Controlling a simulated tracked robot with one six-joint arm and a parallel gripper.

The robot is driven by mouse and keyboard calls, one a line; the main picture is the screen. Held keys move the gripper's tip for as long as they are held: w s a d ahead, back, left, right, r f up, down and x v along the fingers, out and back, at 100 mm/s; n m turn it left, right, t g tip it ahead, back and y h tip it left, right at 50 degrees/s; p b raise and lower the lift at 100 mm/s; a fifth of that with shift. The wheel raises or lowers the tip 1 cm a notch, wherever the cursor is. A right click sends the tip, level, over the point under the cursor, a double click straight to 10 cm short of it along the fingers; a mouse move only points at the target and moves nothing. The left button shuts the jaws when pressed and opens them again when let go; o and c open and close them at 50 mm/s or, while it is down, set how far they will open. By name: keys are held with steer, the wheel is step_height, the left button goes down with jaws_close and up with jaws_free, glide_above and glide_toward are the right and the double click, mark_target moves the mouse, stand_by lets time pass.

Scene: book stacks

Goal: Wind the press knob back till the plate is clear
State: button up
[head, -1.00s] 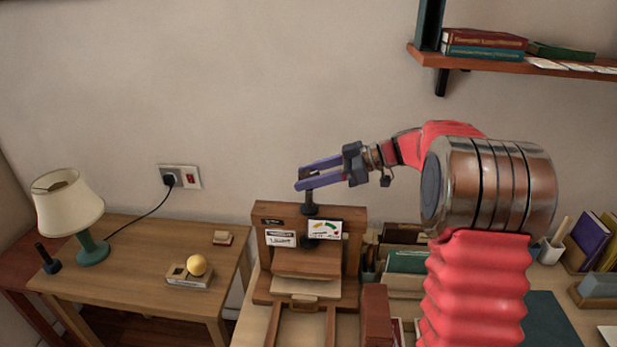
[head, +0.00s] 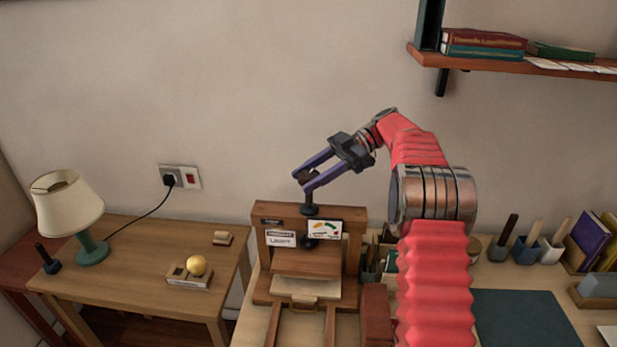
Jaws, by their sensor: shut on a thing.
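The wooden press (head: 267,217) stands on the desk at bottom centre, with a dark screw (head: 309,198) rising through its top beam. My gripper (head: 303,181) comes in from the upper right. Its purple fingers are shut on the small dark knob (head: 306,176) at the top of the screw, which they partly hide. Under the beam is a wooden plate (head: 305,262), with a pale slab (head: 305,287) below it. Any gap between plate and slab is too small to tell. A card with a coloured gauge (head: 324,229) is on the beam; its reading is unclear.
A side table (head: 120,272) on the left holds a lamp (head: 67,205) and a yellow ball (head: 196,265) on a small box. A shelf with books (head: 482,42) is at upper right. Pots with handles (head: 525,248) and a dark mat (head: 518,318) are on the desk's right.

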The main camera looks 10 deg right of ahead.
steer(key=shift+f, duration=0.3)
steer(key=o, duration=0.8)
steer(key=shift+w, duration=0.1)
steer(key=shift+o, duration=1.1)
steer(key=shift+r, duration=0.15)
steer(key=shift+r+m+t+y, duration=0.15)
steer(key=shift+m+t+y, duration=0.15)
steer(key=shift+m+t, duration=0.65)
